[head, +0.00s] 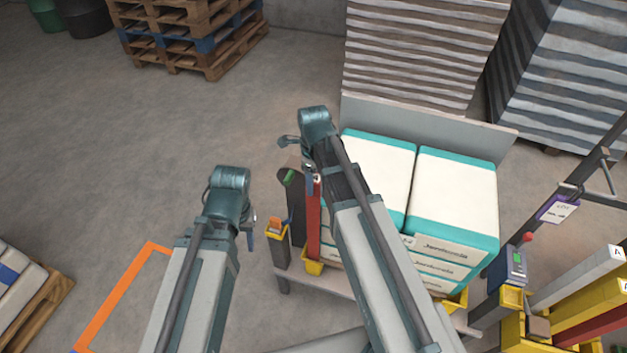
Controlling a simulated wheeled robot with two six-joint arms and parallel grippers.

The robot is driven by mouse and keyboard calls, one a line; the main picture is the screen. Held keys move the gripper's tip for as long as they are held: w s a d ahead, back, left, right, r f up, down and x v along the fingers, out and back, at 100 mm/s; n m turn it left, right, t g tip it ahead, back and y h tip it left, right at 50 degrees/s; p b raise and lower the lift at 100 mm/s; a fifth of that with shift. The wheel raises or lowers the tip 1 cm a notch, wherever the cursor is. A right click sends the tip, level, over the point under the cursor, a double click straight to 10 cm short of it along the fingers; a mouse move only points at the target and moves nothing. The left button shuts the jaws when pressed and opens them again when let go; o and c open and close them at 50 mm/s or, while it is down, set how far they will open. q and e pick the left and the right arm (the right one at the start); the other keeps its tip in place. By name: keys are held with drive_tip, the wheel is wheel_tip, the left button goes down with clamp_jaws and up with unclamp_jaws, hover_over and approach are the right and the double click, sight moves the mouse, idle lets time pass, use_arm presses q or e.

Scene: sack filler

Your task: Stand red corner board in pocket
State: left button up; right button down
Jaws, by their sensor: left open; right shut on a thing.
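The red corner board (314,225) is long and narrow and hangs roughly upright at the left side of the bag stack (450,240). My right gripper (312,181) is shut on its upper part, partly hidden by my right wrist. The board's lower end is at a yellow pocket (314,268) at the stack's near left corner; I cannot tell whether it is inside or just above it. My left gripper (250,238) is open and empty, left of the board and apart from it; its fingers are small and partly hidden.
A yellow holder with an orange item (276,228) on a post stands between my grippers. Another yellow pocket (456,301) is at the near right corner. A grey panel (430,125) stands behind the stack. Colored boards (590,310) lie at right.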

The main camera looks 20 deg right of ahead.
drive_tip(key=shift+f, duration=0.1)
drive_tip(key=shift+c, duration=0.6)
unclamp_jaws()
wheel_tip(320, 180, up, 14)
drive_tip(key=p, duration=1.4)
drive_tip(key=shift+f, duration=0.15)
drive_tip(key=s+a+f+n+b, duration=0.1)
drive_tip(key=s+a+n, duration=0.2)
drive_tip(key=n, duration=0.6)
drive_tip(key=s+a+f+n+b, duration=0.1)
drive_tip(key=s+a+n, duration=0.3)
drive_tip(key=n, duration=0.6)
drive_tip(key=s+a+f+n+h+b, duration=0.1)
drive_tip(key=s+a+n, duration=0.2)
drive_tip(key=s+n, duration=0.4)
drive_tip(key=n, duration=0.2)
drive_tip(key=shift+s+a+n+b, duration=0.15)
drive_tip(key=shift+a+n+b, duration=0.1)
drive_tip(key=shift+n+b, duration=0.05)
